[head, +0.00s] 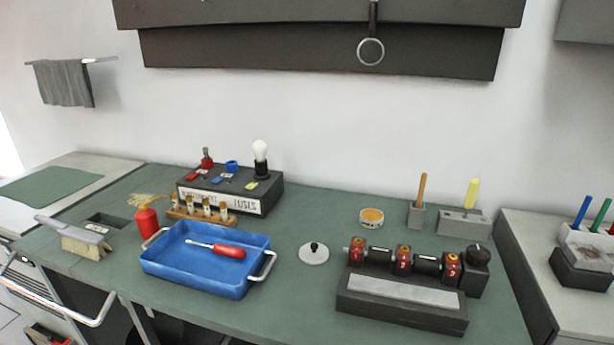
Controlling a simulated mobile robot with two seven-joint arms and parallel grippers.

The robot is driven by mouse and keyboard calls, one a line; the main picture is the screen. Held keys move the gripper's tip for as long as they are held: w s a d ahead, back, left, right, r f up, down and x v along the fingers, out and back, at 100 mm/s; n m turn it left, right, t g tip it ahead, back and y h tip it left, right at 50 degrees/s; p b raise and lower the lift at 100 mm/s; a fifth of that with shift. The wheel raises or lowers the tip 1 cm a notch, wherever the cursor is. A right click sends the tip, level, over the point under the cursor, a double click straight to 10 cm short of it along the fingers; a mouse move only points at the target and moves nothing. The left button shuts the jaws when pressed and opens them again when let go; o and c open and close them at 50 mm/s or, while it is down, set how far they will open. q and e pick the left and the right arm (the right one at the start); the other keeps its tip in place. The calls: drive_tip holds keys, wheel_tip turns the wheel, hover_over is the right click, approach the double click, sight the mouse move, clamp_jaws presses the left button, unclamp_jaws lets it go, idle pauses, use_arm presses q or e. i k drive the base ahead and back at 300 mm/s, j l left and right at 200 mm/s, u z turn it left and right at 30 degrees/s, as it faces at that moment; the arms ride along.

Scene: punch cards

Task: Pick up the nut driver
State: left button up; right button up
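A screwdriver-shaped tool with a red handle and a thin metal shaft, which looks like the nut driver (230,251), lies in a blue tray (190,282). Its handle points right and its shaft points left. Its tip is too small to make out clearly. The tray has a metal handle at each end and sits on the green bench top, left of the middle. Neither of my grippers shows in the head view.
Behind the tray are a wooden rack (202,213) and a dark box (230,190) with a bulb. A dark device (400,310) and a white lidded disc (314,255) are right. The bench front centre is clear.

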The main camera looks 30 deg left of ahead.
sight(220, 249)
drive_tip(key=k+l+u, duration=0.1)
drive_tip(key=u, duration=1.45)
drive_tip(key=i+j, duration=0.1)
drive_tip(key=j, duration=0.35)
drive_tip(key=i+j, duration=0.15)
drive_tip(key=j, duration=0.3)
